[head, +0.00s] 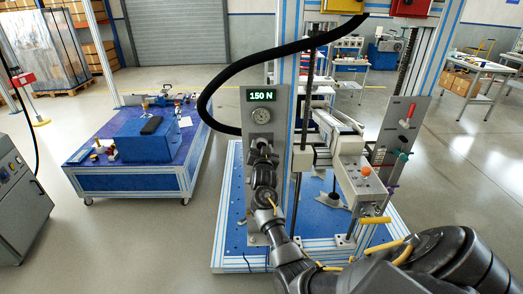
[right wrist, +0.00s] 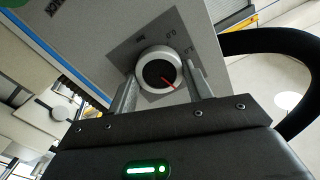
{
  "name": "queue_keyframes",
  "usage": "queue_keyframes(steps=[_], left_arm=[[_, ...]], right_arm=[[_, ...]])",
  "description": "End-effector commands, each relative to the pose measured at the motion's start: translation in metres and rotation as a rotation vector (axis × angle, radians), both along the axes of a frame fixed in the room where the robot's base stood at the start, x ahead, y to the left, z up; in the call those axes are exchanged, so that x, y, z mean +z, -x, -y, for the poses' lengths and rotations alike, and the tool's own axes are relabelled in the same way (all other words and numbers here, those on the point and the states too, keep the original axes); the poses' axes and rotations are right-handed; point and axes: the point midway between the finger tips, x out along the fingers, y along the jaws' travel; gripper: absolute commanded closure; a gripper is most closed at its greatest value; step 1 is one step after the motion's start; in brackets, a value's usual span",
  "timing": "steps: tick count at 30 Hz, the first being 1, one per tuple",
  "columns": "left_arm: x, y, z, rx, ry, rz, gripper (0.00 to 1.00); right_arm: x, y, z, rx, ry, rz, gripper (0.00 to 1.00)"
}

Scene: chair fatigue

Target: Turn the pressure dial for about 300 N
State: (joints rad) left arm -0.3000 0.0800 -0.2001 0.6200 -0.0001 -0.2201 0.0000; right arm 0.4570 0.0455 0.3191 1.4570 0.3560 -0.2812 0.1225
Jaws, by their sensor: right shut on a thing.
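The pressure dial (right wrist: 159,75) is a round knob with a pale rim, a dark face and a red pointer line, set on a dark marked plate (right wrist: 180,38). In the right wrist view the pointer slants toward the lower right. My right gripper (right wrist: 162,84) is shut on the dial, with one finger on each side of it. In the head view my right gripper (head: 261,143) reaches the front of the grey panel (head: 252,190). The green display (head: 262,96) on that panel reads 150 N. My left gripper is not in view.
A black hose (head: 207,92) loops left of the panel, close to the right gripper. A lever unit (head: 359,186) and a side panel with coloured handles (head: 398,135) stand to the right. A blue cart (head: 140,180) stands left, across open floor.

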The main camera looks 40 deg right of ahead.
Motion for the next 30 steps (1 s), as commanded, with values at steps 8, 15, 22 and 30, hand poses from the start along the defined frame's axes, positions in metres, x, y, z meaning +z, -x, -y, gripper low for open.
queue_keyframes(steps=[8,15,22,30], left_arm=[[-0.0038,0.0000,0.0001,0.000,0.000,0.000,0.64],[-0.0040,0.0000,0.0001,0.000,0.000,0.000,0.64],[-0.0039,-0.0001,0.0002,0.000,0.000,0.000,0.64],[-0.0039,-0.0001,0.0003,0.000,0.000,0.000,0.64]], right_arm=[[-0.0008,0.0001,0.0002,0.001,-0.059,0.043,0.73],[-0.0004,0.0002,0.0003,0.000,-0.069,0.050,0.73],[-0.0004,0.0002,0.0003,0.000,-0.068,0.049,0.73],[-0.0003,0.0002,0.0002,0.000,-0.067,0.049,0.28]])
